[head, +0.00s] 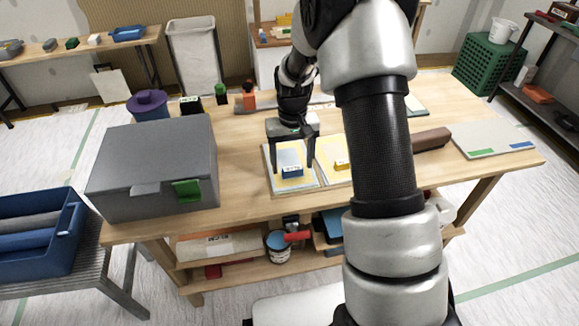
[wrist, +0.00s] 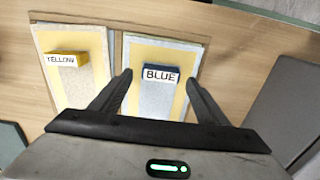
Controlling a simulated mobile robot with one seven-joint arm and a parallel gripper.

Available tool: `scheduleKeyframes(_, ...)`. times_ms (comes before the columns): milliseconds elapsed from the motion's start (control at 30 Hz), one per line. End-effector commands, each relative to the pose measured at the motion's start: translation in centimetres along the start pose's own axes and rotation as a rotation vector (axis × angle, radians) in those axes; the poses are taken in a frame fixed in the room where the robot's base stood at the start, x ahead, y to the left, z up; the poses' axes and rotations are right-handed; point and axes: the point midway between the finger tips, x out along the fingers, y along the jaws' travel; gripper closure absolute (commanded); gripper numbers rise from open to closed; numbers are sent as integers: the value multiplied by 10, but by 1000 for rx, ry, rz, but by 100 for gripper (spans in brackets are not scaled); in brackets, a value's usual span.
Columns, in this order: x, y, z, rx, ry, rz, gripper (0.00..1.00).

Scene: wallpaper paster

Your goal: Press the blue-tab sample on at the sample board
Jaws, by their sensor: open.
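The blue-tab sample (head: 291,171) is a pale sheet with a raised blue block labelled BLUE. It lies on a yellow-edged board on the table, and shows between my fingers in the wrist view (wrist: 160,74). My gripper (head: 294,168) points down over it, open, with one finger to each side of the block. I cannot tell whether the fingers touch it. A pale board (head: 492,140) with a green mark and a blue mark lies at the table's right end; it looks like the sample board.
A yellow-tab sample (wrist: 68,59) lies close beside the blue one. A brown roller-like bar (head: 431,139) lies before the pale board. A grey box (head: 152,165) stands at the left, with a purple pot (head: 148,105) and small bottles behind. My arm hides part of the table.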

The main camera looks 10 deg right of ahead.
Motion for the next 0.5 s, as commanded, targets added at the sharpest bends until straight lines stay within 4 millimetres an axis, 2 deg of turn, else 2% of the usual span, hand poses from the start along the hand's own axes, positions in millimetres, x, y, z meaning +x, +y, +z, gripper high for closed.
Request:
scheduleKeyframes(33, 8, 0, 0, 0, -1, 0, 31)
scheduleKeyframes(100, 12, 0, 0, 0, 0, 0, 31)
scheduleKeyframes(300, 11, 0, 0, 0, 1, 0, 33)
scheduleKeyframes(500, 11, 0, 0, 0, 1, 0, 67)
